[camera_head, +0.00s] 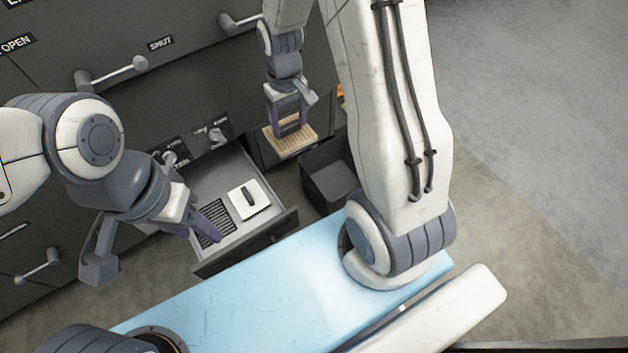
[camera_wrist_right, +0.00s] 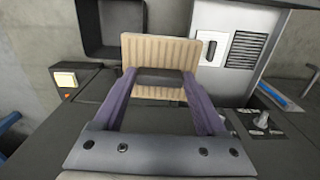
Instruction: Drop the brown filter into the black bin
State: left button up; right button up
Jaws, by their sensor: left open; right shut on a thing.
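The brown filter (camera_head: 295,143) is a flat, pleated tan panel. My right gripper (camera_head: 290,119) is shut on it, and the fingers hide part of it. In the right wrist view the filter (camera_wrist_right: 160,47) shows beyond the fingertips of my right gripper (camera_wrist_right: 160,78), with a dark grip between them. The black bin (camera_head: 322,184) is an open square box on the floor, just right of and below the filter in the head view. In the right wrist view the bin (camera_wrist_right: 111,50) is up and left of the filter.
An open grey drawer (camera_head: 273,230) holds a white panel with a black handle (camera_head: 247,201) and a dark slotted grille (camera_head: 213,228). The dark cabinet (camera_head: 190,75) has several lever handles. A light blue surface, my base, lies in front. Bare floor (camera_head: 530,110) is free at right.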

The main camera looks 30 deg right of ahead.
jog(key=d+f+n+b, duration=0.2)
jog(key=d+f+b, duration=0.5)
jog(key=f, duration=0.6)
jog(key=d+f+n+b, duration=0.2)
jog(key=d+f+b, duration=0.5)
jog(key=d+f, duration=0.4)
jog(key=shift+s+f, duration=0.2)
jog(key=shift+f, duration=0.65)
jog(key=o, duration=1.3)
jog(key=shift+r, duration=0.1)
notch_tip(320, 180, up, 10)
jog(key=p, duration=0.6)
jog(key=shift+r, duration=0.15)
